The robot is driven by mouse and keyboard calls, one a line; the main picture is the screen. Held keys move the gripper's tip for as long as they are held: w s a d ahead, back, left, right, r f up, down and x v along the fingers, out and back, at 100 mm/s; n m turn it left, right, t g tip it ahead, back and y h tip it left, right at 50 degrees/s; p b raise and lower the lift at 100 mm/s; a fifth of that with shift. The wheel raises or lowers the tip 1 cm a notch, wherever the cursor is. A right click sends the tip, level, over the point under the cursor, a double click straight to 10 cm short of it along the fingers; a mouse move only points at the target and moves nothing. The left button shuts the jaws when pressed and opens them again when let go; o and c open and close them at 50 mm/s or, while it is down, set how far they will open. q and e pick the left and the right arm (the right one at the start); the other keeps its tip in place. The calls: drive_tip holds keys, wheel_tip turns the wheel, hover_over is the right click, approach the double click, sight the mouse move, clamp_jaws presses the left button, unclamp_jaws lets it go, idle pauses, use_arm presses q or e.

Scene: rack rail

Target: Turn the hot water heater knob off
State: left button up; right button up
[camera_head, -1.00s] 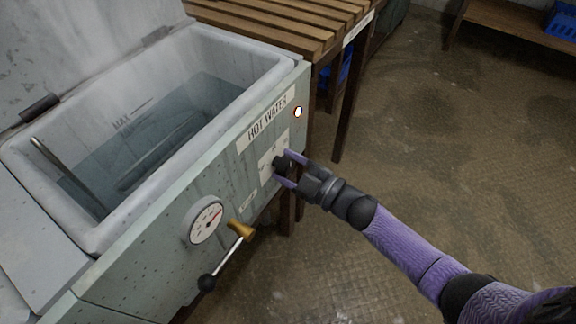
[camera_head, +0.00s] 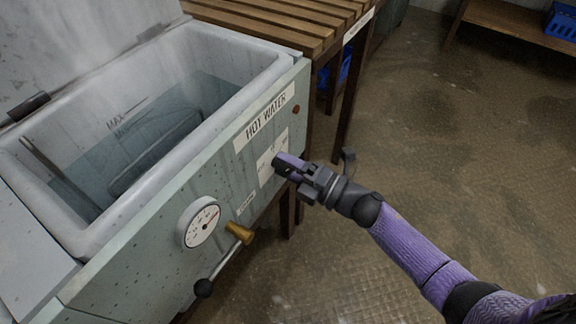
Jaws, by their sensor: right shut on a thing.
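The hot water heater (camera_head: 228,183) is a pale green tank with an open lid and a "HOT WATER" label (camera_head: 266,119) on its front. Its dark knob (camera_head: 277,160) is on the front panel below the label, mostly hidden behind my right gripper. My right gripper (camera_head: 282,164) is shut on the knob, its purple fingers turned so that one covers the other. A small round indicator light (camera_head: 296,109) near the panel's right edge is dark red and unlit. My left gripper is not in view.
A round gauge (camera_head: 202,224) and a brass valve (camera_head: 239,233) with a black-ended lever (camera_head: 204,287) stick out from the panel left of the knob. A slatted wooden table (camera_head: 285,22) stands behind the heater. The floor at right is clear.

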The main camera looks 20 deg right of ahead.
drive_tip(key=shift+n, duration=0.8)
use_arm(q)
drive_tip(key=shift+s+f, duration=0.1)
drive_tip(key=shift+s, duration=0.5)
use_arm(e)
drive_tip(key=shift+n, duration=0.4)
drive_tip(key=o, duration=1.3)
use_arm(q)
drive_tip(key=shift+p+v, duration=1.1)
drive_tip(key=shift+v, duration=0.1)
use_arm(e)
drive_tip(key=v, duration=1)
